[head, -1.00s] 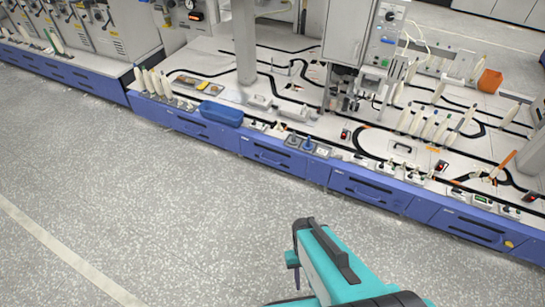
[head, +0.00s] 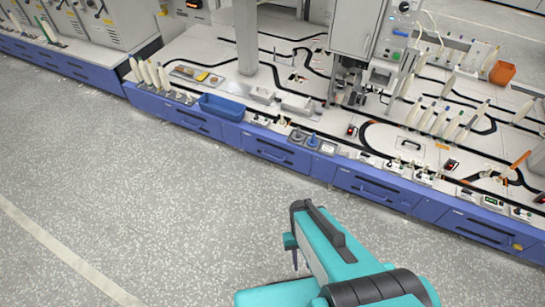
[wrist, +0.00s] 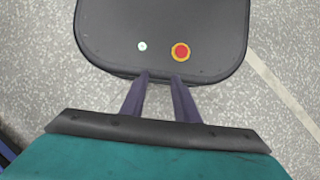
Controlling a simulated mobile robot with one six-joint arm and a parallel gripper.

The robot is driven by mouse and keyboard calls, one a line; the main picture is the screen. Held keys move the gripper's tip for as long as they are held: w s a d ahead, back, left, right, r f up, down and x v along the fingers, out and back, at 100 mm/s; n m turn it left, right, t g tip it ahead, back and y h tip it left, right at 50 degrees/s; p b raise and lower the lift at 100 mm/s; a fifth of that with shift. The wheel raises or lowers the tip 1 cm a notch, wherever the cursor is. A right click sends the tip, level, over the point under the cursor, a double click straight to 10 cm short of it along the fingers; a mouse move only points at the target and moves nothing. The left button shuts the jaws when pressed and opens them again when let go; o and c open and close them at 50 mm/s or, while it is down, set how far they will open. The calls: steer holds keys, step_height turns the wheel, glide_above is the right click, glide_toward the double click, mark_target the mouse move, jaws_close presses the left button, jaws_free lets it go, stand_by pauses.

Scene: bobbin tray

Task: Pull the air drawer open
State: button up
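Blue drawer fronts with dark handles run along the front of the bench. One drawer (head: 270,152) is left of centre, another (head: 372,191) is right of centre, and a third (head: 483,232) is at the far right. A fourth drawer (head: 195,122) is further left. All look shut. Their labels are too small to read, so I cannot tell which is the air drawer. My gripper (wrist: 161,77) shows two dark fingers apart with nothing between them. In the head view my teal arm is over the floor in front of the bench, apart from the drawers.
The white bench top holds a blue bin (head: 222,107), several pale bobbins (head: 437,121), an orange box (head: 502,73) and a grey machine (head: 357,28). Grey cabinets (head: 100,28) stand at the left. The speckled floor (head: 120,200) before the bench is clear.

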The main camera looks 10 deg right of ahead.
steer(key=w+d+f+n+t+h+b, duration=0.1)
steer(key=w+d+f+t+b, duration=0.25)
steer(key=w+f, duration=0.4)
steer(key=w+d+f+n+t+h+b, duration=0.1)
steer(key=w+d+f+n+t+b, duration=0.25)
steer(key=w, duration=0.75)
steer(key=w+d+f+t+h+b, duration=0.15)
steer(key=w+d+f+b, duration=0.35)
steer(key=w, duration=0.5)
steer(key=w+d+f+n+t+y+b, duration=0.1)
steer(key=w+f+n+t+y+b, duration=0.2)
steer(key=w+t+b, duration=0.8)
steer(key=w+a+n+y+b, duration=0.3)
steer(key=w+n+y+b, duration=0.2)
steer(key=w+n, duration=0.2)
steer(key=w+a+f+n+y+b, duration=0.1)
steer(key=w+a+n+y+b, duration=0.1)
steer(key=w+n+y+b, duration=0.3)
steer(key=w+n, duration=0.3)
steer(key=w, duration=0.2)
steer(key=shift+w+a+f, duration=0.2)
steer(key=shift+a+f, duration=0.05)
steer(key=shift+a, duration=0.15)
